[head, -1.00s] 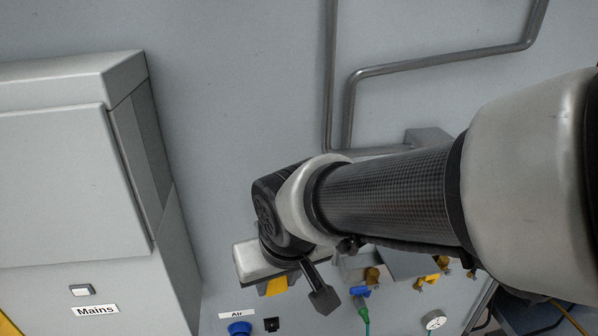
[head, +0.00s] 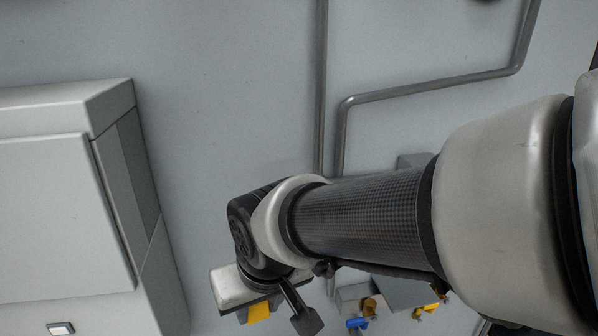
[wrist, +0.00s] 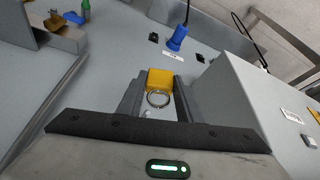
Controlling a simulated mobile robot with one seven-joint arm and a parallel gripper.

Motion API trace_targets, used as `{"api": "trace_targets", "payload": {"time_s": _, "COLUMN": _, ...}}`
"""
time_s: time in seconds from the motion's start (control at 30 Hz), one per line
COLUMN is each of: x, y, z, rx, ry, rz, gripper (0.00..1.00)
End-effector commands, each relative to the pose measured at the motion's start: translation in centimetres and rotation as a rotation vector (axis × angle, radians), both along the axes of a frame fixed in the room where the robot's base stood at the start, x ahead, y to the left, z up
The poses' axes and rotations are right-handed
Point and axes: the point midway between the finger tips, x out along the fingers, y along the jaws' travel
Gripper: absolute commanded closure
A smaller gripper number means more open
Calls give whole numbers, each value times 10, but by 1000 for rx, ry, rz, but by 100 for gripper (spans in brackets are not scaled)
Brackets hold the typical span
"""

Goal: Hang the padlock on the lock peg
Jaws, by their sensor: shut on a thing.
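My gripper (wrist: 159,96) shows in the wrist view with its two grey fingers on either side of a yellow padlock (wrist: 160,79). It is shut on the padlock, and a metal ring, likely the shackle, points back towards the palm. In the head view the yellow padlock (head: 259,312) shows under the pale hand; the fingertips are hidden. The padlock is held clear of the wall. I cannot pick out the lock peg with certainty; small black fittings (wrist: 153,38) sit on the wall beyond the padlock.
A large grey cabinet (head: 65,215) juts out beside the hand. A grey box (head: 354,296) with yellow and blue fittings is right of the hand. Pipes (head: 430,84) run above.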

Motion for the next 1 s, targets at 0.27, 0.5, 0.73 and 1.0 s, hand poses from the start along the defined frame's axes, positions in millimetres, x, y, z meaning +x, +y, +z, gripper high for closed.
{"api": "trace_targets", "payload": {"time_s": 0.27, "x": 20, "y": 5, "z": -2, "rx": 1, "ry": 0, "rz": -2, "gripper": 92}}
{"api": "trace_targets", "payload": {"time_s": 0.5, "x": 36, "y": 9, "z": -3, "rx": 1, "ry": 0, "rz": -2, "gripper": 92}}
{"api": "trace_targets", "payload": {"time_s": 0.73, "x": 52, "y": 13, "z": -3, "rx": 1, "ry": 2, "rz": -1, "gripper": 92}}
{"api": "trace_targets", "payload": {"time_s": 1.0, "x": 70, "y": 17, "z": -3, "rx": 1, "ry": 0, "rz": -2, "gripper": 92}}
